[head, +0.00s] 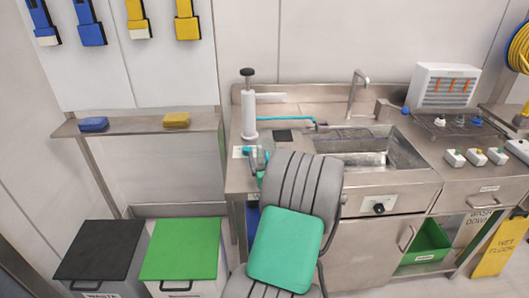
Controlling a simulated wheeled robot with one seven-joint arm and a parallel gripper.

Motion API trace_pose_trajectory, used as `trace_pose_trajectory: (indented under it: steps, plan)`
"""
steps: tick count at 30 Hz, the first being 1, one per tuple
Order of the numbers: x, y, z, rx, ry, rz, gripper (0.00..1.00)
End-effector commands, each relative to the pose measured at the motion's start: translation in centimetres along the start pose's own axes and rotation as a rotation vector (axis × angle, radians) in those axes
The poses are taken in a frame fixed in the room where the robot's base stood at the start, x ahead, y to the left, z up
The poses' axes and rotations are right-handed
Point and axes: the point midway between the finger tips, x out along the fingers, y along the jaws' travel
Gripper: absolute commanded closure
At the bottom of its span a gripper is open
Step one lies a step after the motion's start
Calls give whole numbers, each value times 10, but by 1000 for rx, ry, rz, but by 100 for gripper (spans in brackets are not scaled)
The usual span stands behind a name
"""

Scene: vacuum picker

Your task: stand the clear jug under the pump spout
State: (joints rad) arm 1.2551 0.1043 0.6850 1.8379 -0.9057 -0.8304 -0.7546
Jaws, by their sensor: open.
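The pump (249,120) is a white upright cylinder with a black knob on top, at the left end of the steel counter. Its pale spout (271,97) points right. A dark square pad (284,135) lies on the counter below and to the right of the spout; no jug stands on it. I cannot clearly make out the clear jug; a pale shape by my gripper is too small to tell.
A sink (370,150) with a tall tap (357,90) lies right of the pad. A teal hose or wand (288,118) lies behind the pad. Lidded bins (180,248) stand at the lower left. A white heater-like box (443,86) stands at the back right.

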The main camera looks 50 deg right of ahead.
Motion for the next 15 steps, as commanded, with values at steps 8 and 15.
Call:
trace_pose_trajectory:
  steps: [8,15]
  plan:
    - [17,-1,1,0,-1,-2,13]
    - [17,-2,1,0,-1,-4,28]
